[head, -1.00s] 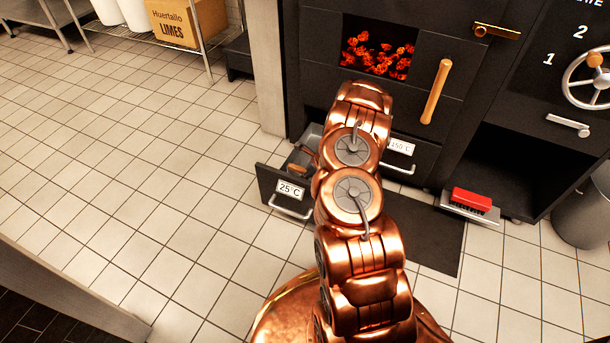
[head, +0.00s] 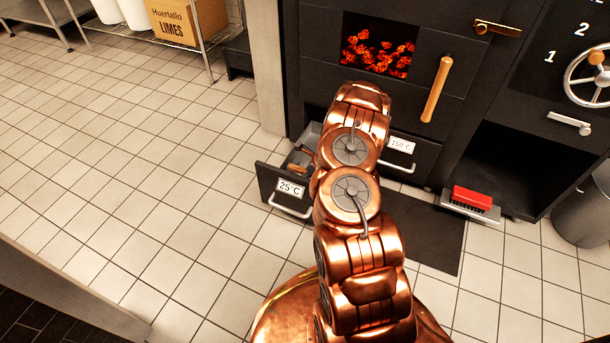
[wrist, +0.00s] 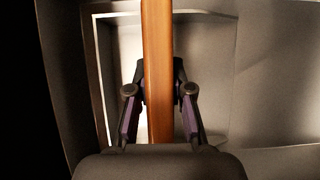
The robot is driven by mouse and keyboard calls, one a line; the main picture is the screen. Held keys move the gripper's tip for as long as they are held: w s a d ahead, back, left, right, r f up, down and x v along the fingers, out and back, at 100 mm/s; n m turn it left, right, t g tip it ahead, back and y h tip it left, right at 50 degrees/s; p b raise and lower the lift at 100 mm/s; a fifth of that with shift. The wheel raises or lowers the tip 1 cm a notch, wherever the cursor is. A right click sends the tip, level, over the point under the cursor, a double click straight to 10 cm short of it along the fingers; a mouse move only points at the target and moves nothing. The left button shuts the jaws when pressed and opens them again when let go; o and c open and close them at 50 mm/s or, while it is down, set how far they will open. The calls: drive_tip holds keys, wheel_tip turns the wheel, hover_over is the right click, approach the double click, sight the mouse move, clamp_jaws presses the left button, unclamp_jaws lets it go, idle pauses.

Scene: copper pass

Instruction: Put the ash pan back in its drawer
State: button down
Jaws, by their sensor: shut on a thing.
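The open drawer labelled 25°C (head: 290,188) sticks out low at the front of the black oven. Part of the ash pan's brown handle (head: 299,167) shows inside it in the head view; my arm covers the rest. In the wrist view, the wooden handle (wrist: 157,35) runs upright through the middle. My gripper (wrist: 160,90) is shut on this handle. Below it lies a pale grey rectangular recess of the pan (wrist: 205,60). How far the pan sits down in the drawer cannot be told. My gripper is hidden in the head view.
A shut drawer labelled 150°C (head: 412,155) is to the right. The firebox (head: 378,45) glows above. A red brush (head: 472,198) lies on a small ledge at right. A dark mat (head: 435,235) lies in front. Tiled floor at left is free.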

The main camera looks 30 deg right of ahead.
drive_tip(key=c, duration=1)
unclamp_jaws()
drive_tip(key=shift+o, duration=0.2)
drive_tip(key=shift+v, duration=6)
drive_tip(key=shift+w, duration=0.1)
